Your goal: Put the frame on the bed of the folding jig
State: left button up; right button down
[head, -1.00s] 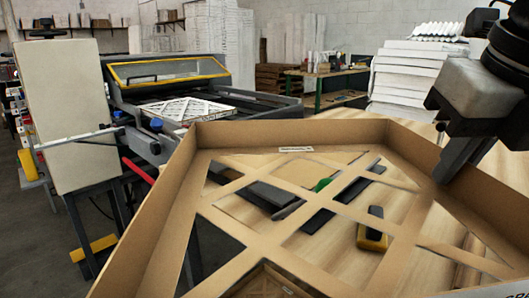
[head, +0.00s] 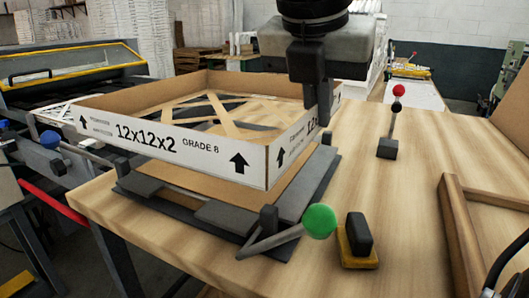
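The cardboard frame (head: 208,153), with a white label band reading 12x12x2 GRADE 8 and a diagonal lattice inside, is over the folding jig (head: 315,195) in the head view. The jig is a dark grey base with pads and a brown bed (head: 262,208) partly hidden by the frame. The frame's lower front edge appears a little above the bed; contact at the back is hidden. My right gripper (head: 319,118) points down and is shut on the frame's right wall. My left gripper is not in view.
A green-knobbed lever (head: 319,220) sticks out at the jig's front corner. A black and yellow block (head: 358,242) stands beside it. A red-knobbed lever (head: 393,118) stands behind. A wooden frame (head: 458,235) lies at right. Bare tabletop (head: 400,200) lies between.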

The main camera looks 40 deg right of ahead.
jog(key=w+d+f, duration=0.1)
jog(key=w+d+f+p, duration=0.1)
jog(key=w, duration=0.1)
jog(key=w+d+f, duration=0.1)
jog(key=w+d, duration=0.1)
jog(key=shift+w, duration=0.25)
jog(key=p, duration=0.1)
send_near(301, 167)
jog(key=shift+w+d+f, duration=0.25)
jog(key=shift+d+f, duration=0.2)
jog(key=shift+d, duration=0.4)
jog(key=shift+x, duration=0.9)
notch_tip(301, 167, down, 3)
jog(key=shift+w+r, duration=0.1)
jog(key=shift+w, duration=0.1)
jog(key=c, duration=2.1)
grip_release()
jog(key=o, duration=0.4)
